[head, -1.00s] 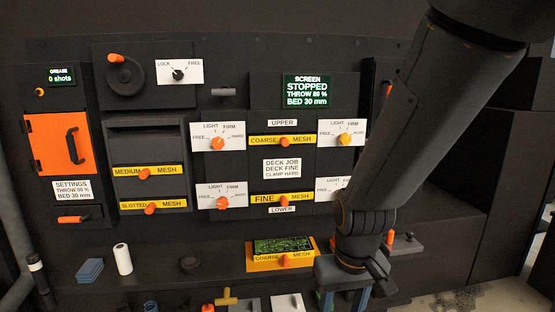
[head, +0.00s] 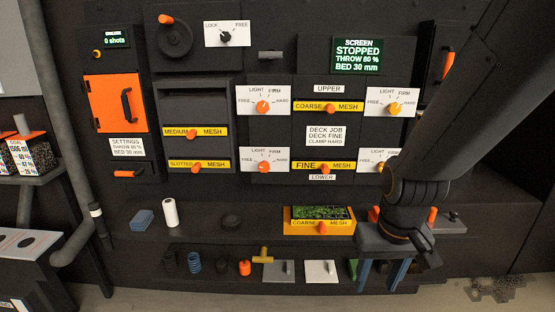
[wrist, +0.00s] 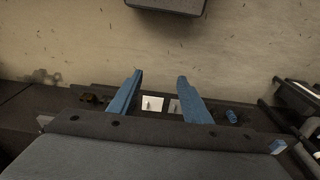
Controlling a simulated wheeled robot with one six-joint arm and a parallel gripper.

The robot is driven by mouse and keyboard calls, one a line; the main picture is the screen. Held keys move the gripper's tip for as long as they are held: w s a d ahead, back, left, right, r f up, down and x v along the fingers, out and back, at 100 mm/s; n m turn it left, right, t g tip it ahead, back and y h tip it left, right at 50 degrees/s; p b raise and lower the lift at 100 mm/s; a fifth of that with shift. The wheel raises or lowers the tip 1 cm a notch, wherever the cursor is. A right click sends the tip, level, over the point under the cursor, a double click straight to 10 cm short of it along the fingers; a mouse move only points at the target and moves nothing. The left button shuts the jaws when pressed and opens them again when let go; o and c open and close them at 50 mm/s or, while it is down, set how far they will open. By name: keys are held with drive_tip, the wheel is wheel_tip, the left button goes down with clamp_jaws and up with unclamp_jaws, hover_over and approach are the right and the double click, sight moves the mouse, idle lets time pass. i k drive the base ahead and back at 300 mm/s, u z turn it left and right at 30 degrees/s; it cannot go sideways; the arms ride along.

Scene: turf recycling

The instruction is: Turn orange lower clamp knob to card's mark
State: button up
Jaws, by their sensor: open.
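The orange lower clamp knob (head: 264,167) sits on a white dial marked FREE, LIGHT, FIRM and HARD, left of the FINE MESH drawer; its exact pointing is too small to tell. A second lower dial (head: 370,158) at the right is partly hidden by my arm. The white card (head: 326,136) between the dials reads DECK JOB, DECK FINE, CLAMP HARD. My gripper (head: 382,275) hangs low at the right, well below and apart from the knob, its blue fingers open and empty. The wrist view shows the open fingers (wrist: 160,78) above floor and shelf, without the knob.
An upper orange knob (head: 263,106) and an upper yellow knob (head: 395,108) sit above. Several small items, including a white roll (head: 170,213), line the ledge and lower shelf.

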sight(264, 166)
drive_tip(key=k, duration=0.5)
drive_tip(key=u, duration=1.8)
drive_tip(key=i, duration=1.1)
drive_tip(key=z, duration=1.8)
